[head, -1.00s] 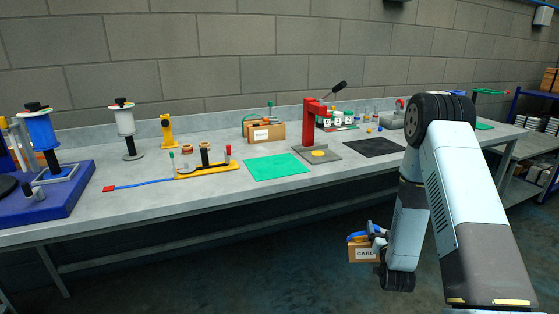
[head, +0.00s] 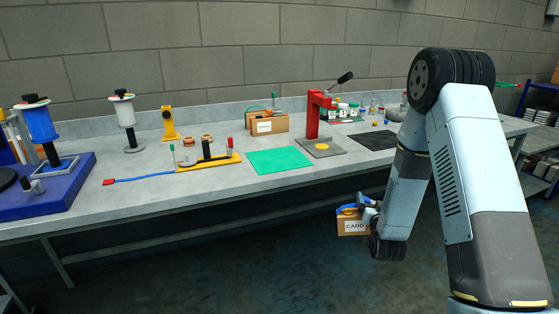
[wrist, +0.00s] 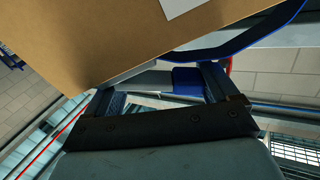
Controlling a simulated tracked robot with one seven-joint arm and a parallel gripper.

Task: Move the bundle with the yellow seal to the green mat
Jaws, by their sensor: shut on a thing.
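My gripper (head: 368,203) is shut on a cardboard bundle (head: 353,227) with a blue strap or handle and a white label beginning "CARD". They hang in front of the bench, below the level of its top. In the wrist view the bundle's brown side (wrist: 110,35) and blue strap (wrist: 250,38) lie just beyond the jaws. I cannot make out a yellow seal clearly. The green mat (head: 280,160) lies flat and bare on the bench, up and left of the held bundle. A second cardboard bundle (head: 268,123) with a green handle stands behind the mat.
A red lever press (head: 313,118) stands right of the green mat, with a black mat (head: 376,140) beyond it. A yellow fixture (head: 205,165) sits to the mat's left. The bench's front edge lies between the held bundle and the mat.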

